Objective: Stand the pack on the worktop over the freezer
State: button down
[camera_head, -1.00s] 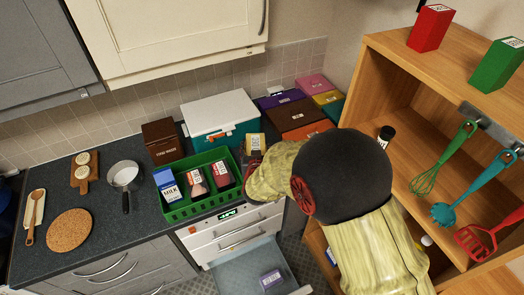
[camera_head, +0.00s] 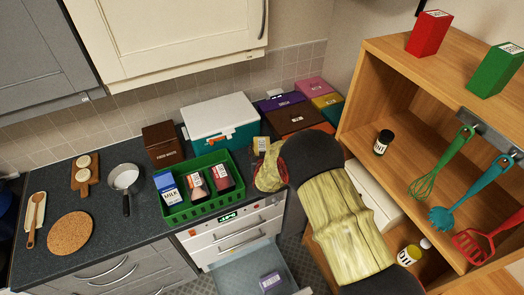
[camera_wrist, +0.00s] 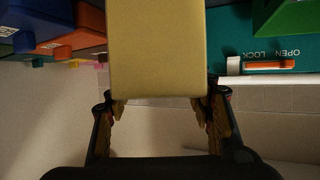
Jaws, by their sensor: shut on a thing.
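The pack (camera_head: 261,145) is a pale yellow box with a white label. It is upright beside the green crate's right end, above or on the worktop (camera_head: 140,217); its base is hidden. My gripper (camera_wrist: 158,103) is shut on it in the wrist view, with a finger at each side of the yellow pack (camera_wrist: 155,50). In the head view my wrist hides the fingers. The freezer (camera_head: 243,232) is under the worktop, with a lit green display and an open lower drawer (camera_head: 240,268).
A green crate (camera_head: 198,212) holding a milk carton and other packs is left of my gripper. A white-lidded teal cooler (camera_head: 220,115) and several coloured boxes (camera_head: 290,119) stand behind. Wooden shelves (camera_head: 400,70) rise at right.

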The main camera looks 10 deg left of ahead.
jog(key=shift+f, duration=0.55)
jog(key=shift+a+f, duration=0.1)
jog(key=shift+f, duration=0.1)
jog(key=c, duration=0.8)
grip_release()
jog(key=shift+o, duration=0.2)
jog(key=v, duration=1.2)
jog(key=shift+b, duration=0.35)
jog(key=shift+r, duration=0.1)
